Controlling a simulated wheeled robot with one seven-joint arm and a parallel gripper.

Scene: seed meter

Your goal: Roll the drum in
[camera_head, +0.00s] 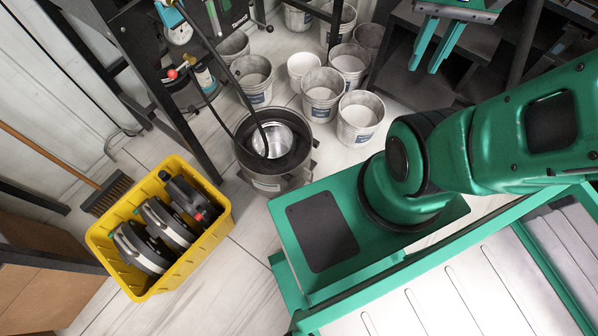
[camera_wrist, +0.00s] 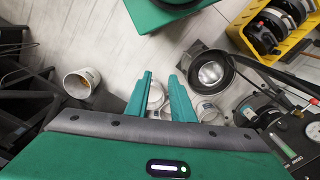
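My gripper (camera_head: 423,70) hangs at the top right of the head view, two teal fingers pointing down. In the wrist view my gripper (camera_wrist: 161,75) has a clear gap between its fingers and holds nothing. A dark round container (camera_head: 268,184) with a silver bowl-shaped inside stands on the floor near the middle of the head view. It also shows right of the fingers in the wrist view (camera_wrist: 231,80), apart from them. Several disc-shaped units (camera_head: 167,222) lie in a yellow crate (camera_head: 200,256). I cannot tell which of these is the drum.
Several white buckets (camera_head: 320,95) stand behind and right of the container. A black frame (camera_head: 165,95) with a hose stands at upper left; dark shelving (camera_head: 415,85) at upper right. A broom (camera_head: 105,195) lies left of the crate. Pale floor (camera_head: 235,275) is clear below the container.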

